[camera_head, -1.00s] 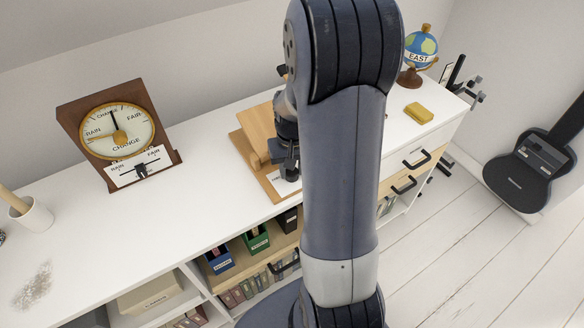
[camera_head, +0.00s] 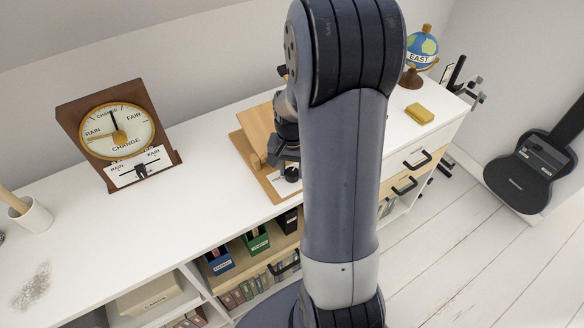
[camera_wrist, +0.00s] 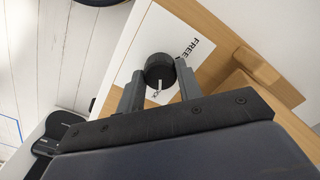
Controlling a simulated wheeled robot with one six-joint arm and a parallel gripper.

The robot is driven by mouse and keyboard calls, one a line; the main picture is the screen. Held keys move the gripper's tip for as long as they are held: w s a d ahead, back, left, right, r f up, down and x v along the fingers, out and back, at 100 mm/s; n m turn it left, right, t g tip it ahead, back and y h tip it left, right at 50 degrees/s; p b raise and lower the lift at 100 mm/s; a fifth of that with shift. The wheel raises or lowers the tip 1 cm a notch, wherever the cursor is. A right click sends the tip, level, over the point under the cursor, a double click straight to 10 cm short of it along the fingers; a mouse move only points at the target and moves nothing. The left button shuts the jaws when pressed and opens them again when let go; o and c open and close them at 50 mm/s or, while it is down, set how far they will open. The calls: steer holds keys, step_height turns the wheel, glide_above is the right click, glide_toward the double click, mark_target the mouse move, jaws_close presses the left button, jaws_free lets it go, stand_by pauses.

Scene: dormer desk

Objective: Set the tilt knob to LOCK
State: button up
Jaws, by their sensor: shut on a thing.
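The tilt knob (camera_wrist: 160,68) is a small black round knob with a white pointer line, in the wrist view. It stands on a white label plate (camera_wrist: 146,45) on the wooden stand. The word FREE shows on the plate beside the knob; smaller lettering near the pointer is partly hidden and I cannot read it. My gripper (camera_wrist: 160,80) is shut on the knob, one finger on each side. In the head view the wooden stand (camera_head: 258,125) sits on the white desk, partly hidden behind my arm; the knob (camera_head: 292,174) shows just below my gripper.
A barometer (camera_head: 118,135) in a brown case stands to the left on the desk (camera_head: 205,205). A globe (camera_head: 421,46) and a yellow block (camera_head: 419,113) lie to the right. A cup (camera_head: 32,215) stands at the far left. The desk between barometer and stand is clear.

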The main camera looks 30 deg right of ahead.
mark_target(292, 172)
steer(key=o, duration=1)
steer(key=shift+r, duration=0.1)
step_height(292, 172, up, 11)
steer(key=shift+f, duration=0.2)
step_height(292, 172, down, 11)
stand_by(0.5)
steer(key=shift+n, duration=0.3)
